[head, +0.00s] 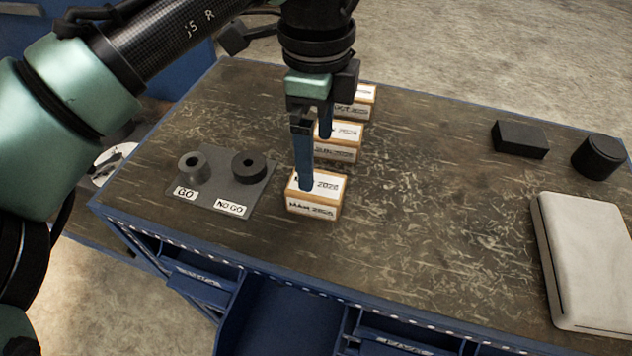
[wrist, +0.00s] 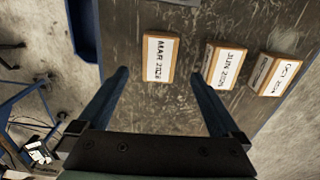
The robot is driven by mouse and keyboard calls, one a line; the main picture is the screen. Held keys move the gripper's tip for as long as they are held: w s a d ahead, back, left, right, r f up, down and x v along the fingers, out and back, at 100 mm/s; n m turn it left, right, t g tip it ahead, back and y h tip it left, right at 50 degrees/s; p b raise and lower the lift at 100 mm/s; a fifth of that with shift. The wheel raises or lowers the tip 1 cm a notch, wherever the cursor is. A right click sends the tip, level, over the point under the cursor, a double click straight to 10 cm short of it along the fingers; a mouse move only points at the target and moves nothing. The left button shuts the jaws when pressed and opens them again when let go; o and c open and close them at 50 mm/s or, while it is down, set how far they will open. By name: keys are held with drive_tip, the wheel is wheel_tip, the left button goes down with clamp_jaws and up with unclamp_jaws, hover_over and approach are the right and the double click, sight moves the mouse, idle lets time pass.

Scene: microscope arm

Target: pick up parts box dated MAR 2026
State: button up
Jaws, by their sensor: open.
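The parts box labelled MAR 2026 (head: 315,210) is a small orange-edged box with white labels, nearest the front edge of the workbench. In the wrist view the MAR 2026 box (wrist: 158,58) lies just beyond the gap between my fingertips. My gripper (head: 316,163) is open and points down over the row of boxes. One finger hides part of the MAR box's top label in the head view. My open gripper (wrist: 160,76) holds nothing. I cannot tell its exact height above the box.
The JUN box (head: 338,148) and the OCT box (head: 357,105) stand behind in a row. A GO/NO GO gauge plate (head: 217,190) lies to the left. A dark block (head: 520,139), a black cylinder (head: 599,157) and a pale case (head: 590,260) are at right. The bench middle is clear.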

sight(316, 183)
wheel_tip(316, 183, down, 8)
drive_tip(key=shift+f+p, duration=0.15)
drive_tip(key=shift+p, duration=0.45)
clamp_jaws()
